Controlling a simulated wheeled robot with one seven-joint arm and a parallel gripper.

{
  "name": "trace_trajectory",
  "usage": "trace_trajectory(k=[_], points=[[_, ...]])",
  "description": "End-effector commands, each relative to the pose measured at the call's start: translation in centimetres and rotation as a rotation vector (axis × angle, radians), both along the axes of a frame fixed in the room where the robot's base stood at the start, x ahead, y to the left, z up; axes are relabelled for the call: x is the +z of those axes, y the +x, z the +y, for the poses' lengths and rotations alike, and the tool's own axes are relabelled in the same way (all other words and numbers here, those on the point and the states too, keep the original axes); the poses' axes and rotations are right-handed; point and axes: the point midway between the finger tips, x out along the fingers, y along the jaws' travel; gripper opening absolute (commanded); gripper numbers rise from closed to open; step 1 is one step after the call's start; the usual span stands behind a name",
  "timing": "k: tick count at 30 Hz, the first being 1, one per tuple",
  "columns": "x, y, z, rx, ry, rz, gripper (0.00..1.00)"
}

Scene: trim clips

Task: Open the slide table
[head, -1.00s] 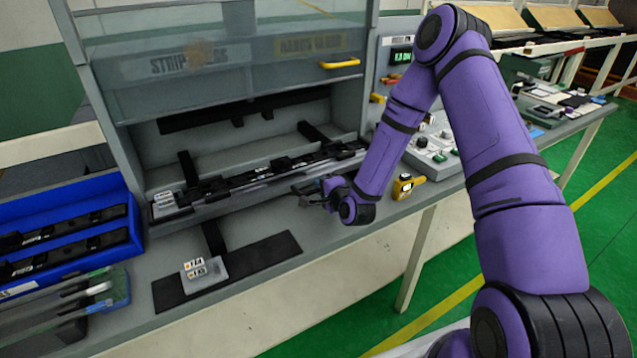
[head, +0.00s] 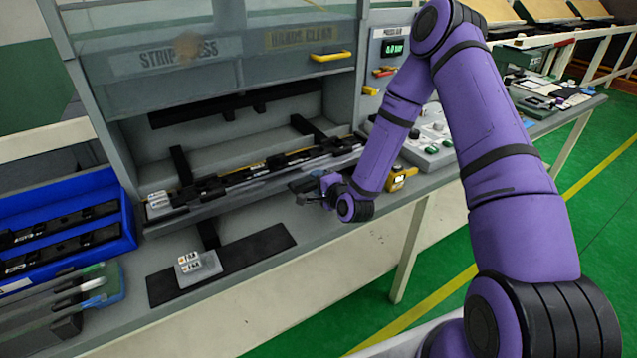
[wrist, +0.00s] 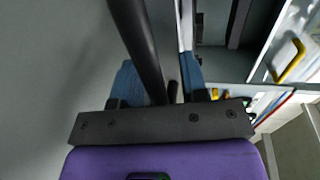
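The slide table (head: 258,189) is a long grey tray under the press, carrying a dark strip with clips. It sits in the press opening, with its front edge along the bench. My gripper (head: 304,188) is at the front edge of the slide table, right of its middle. In the wrist view my gripper's two bluish fingers (wrist: 160,86) stand apart. A dark round bar (wrist: 138,40) runs between them, closer to the left finger. I cannot tell whether either finger touches it. The arm's wrist partly hides the slide table's right end in the head view.
The press guard with a yellow handle (head: 330,56) is raised above. A black mat (head: 255,254) with a small grey block (head: 198,266) lies in front.

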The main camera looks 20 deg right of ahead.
Motion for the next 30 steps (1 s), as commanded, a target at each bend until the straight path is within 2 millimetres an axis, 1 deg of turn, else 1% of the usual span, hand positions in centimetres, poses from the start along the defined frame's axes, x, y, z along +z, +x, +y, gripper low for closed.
trace_trajectory(k=[5, 8, 18, 22, 26, 30], points=[[0.1, -0.4, -0.1, 0.0, 0.0, 0.001, 0.4], [0.3, -1.4, -0.3, -0.001, 0.0, 0.001, 0.4], [1.5, -7.4, -1.5, -0.001, 0.0, 0.002, 0.4], [1.9, -9.1, -1.8, 0.0, 0.001, 0.002, 0.4], [2.1, -10.1, -2.0, 0.0, 0.001, 0.001, 0.4], [2.2, -10.4, -2.1, 0.0, 0.0, 0.0, 0.4]])
